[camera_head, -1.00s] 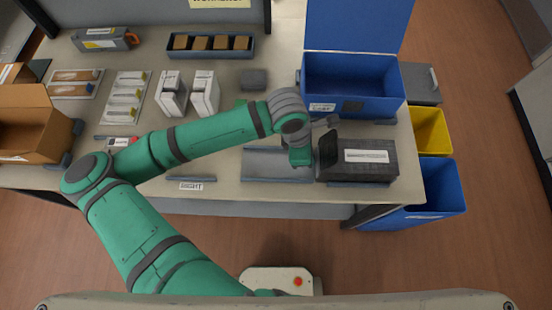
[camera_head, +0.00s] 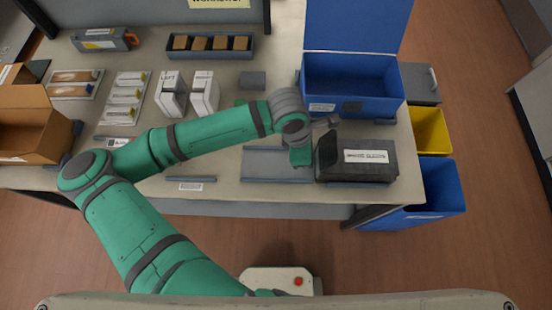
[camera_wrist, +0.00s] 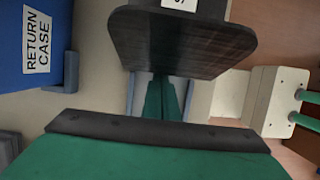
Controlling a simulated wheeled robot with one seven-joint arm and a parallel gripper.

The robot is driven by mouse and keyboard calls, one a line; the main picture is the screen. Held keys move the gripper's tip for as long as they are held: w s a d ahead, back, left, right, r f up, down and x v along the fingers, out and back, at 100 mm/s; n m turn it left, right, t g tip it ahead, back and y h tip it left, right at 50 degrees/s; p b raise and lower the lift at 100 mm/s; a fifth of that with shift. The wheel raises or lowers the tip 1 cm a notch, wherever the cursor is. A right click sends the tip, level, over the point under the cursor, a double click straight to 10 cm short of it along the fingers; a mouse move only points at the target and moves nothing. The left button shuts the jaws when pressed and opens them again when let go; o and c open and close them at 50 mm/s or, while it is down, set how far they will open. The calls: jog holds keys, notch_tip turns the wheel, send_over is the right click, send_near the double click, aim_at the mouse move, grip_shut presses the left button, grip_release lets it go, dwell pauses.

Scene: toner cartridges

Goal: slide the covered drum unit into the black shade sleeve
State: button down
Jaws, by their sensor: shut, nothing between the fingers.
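The black shade sleeve (camera_head: 372,172) lies at the front right of the table, a white label on its top. A dark rounded plate stands at its left end; it fills the upper middle of the wrist view (camera_wrist: 185,45). I cannot tell whether this plate belongs to the sleeve or to a unit inside it. My gripper (camera_head: 301,160) is low at the sleeve's left end, close to the plate. Its green fingers (camera_wrist: 161,98) are together and empty, their tips partly hidden by the plate. I cannot make out the covered drum unit; the sleeve's inside is hidden.
A grey shallow tray (camera_head: 262,170) lies left of my gripper. The blue open return case (camera_head: 350,104) stands behind the sleeve. Two white boxes (camera_head: 205,92) stand further left. Yellow (camera_head: 430,130) and blue (camera_head: 435,190) bins are beyond the table's right edge.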

jog(key=shift+s+d, duration=0.1)
jog(key=shift+d, duration=0.15)
dwell(0.3)
jog(key=shift+a, duration=2.1)
jog(key=shift+w+r, duration=0.1)
jog(key=shift+w, duration=0.1)
jog(key=shift+r, duration=0.65)
notch_tip(320, 180, up, 2)
jog(key=shift+s+d+r, duration=0.1)
jog(key=shift+r, duration=2.2)
